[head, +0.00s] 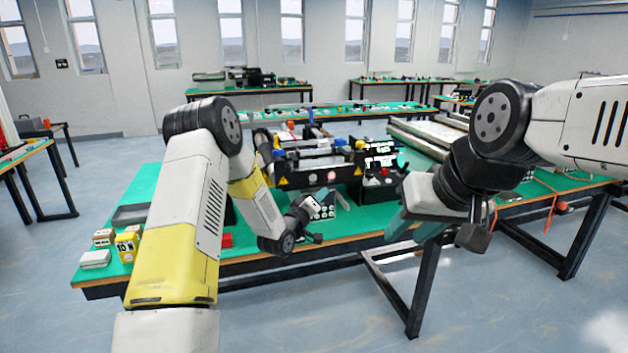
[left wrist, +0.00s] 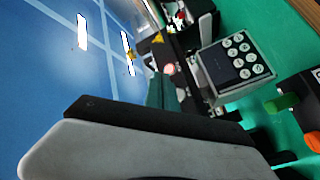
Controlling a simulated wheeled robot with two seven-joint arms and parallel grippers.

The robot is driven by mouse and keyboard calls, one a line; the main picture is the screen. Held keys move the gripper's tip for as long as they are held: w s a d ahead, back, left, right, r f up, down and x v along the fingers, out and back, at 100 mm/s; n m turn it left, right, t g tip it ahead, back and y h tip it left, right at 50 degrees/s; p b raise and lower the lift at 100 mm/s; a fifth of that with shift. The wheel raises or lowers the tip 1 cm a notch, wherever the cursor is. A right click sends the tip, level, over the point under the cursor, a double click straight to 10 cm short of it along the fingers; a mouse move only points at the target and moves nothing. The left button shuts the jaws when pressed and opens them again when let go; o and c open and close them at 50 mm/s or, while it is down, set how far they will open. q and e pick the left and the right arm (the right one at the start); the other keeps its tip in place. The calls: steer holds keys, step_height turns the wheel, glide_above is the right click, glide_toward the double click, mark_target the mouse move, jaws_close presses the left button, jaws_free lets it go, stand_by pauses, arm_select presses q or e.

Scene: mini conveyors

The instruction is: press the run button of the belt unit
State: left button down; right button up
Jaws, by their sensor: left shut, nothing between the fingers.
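The belt unit (head: 315,163) stands on the green table, with dark side frames and yellow warning labels. A keypad panel (head: 325,207) with several pale round buttons is at its front; the left wrist view shows this panel (left wrist: 235,66) with a dark screen. I cannot tell which button is run. A pale pink round part (head: 332,177) sits on the unit's front.
A small box with a red knob (head: 384,171) stands right of the unit. Yellow and white blocks (head: 127,246) lie at the table's left end. In the left wrist view, a green knob (left wrist: 282,103) is near the panel. Floor in front is clear.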

mark_target(313, 178)
arm_select(q)
steer(key=shift+w+a, duration=0.4)
steer(key=shift+w, duration=0.85)
steer(key=shift+w+a, duration=0.45)
steer(key=shift+w, duration=0.8)
steer(key=shift+w+a, duration=0.4)
steer(key=shift+w, duration=0.85)
steer(key=shift+w, duration=0.1)
steer(key=shift+w+a, duration=0.1)
steer(key=shift+w, duration=0.15)
